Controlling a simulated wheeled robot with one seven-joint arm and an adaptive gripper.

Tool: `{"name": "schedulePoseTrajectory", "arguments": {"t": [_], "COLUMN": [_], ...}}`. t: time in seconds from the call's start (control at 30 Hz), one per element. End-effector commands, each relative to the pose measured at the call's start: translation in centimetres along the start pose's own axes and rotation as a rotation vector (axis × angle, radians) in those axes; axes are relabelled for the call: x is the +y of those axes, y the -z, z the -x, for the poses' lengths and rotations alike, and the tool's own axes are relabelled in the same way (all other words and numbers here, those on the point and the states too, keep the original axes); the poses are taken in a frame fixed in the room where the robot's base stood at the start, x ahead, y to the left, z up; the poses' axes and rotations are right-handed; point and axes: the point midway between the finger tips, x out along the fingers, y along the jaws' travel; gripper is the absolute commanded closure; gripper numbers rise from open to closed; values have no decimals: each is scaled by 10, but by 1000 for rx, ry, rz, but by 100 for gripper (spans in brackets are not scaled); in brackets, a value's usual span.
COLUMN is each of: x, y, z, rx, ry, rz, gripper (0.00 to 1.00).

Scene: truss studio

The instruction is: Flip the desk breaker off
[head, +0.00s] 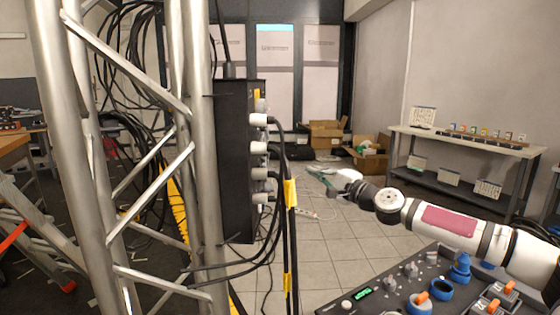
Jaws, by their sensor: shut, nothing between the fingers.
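A dark control desk (385,306) fills the bottom right of the head view. Two orange-handled switches (504,289) sit on grey bases near its right side; I cannot tell for sure which control is the breaker or its position. A blue round control with an orange handle (420,299) is near the desk's front edge. My gripper (316,172) is at mid-picture, shut and empty, above and beyond the desk, and touches nothing that I can see. My arm reaches in from the right, behind the desk controls.
A blue ring (443,288), a blue plug-like part (461,267) and grey knobs also stand on the desk. A metal truss (203,200) with a black connector box (234,160) and hanging cables stands at left. A bench (465,140) is behind. Tiled floor lies open mid-picture.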

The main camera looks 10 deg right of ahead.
Motion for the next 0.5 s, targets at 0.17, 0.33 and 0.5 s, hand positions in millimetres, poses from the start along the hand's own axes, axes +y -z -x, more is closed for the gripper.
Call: {"name": "schedulePoseTrajectory", "arguments": {"t": [0.17,0.33,0.5], "x": [0,1,1], "y": [0,-1,-2], "z": [-8,-34,-68], "rx": [-1,-2,-2], "ry": [-1,-2,-1], "rz": [1,1,2], "gripper": [100,100,100]}}
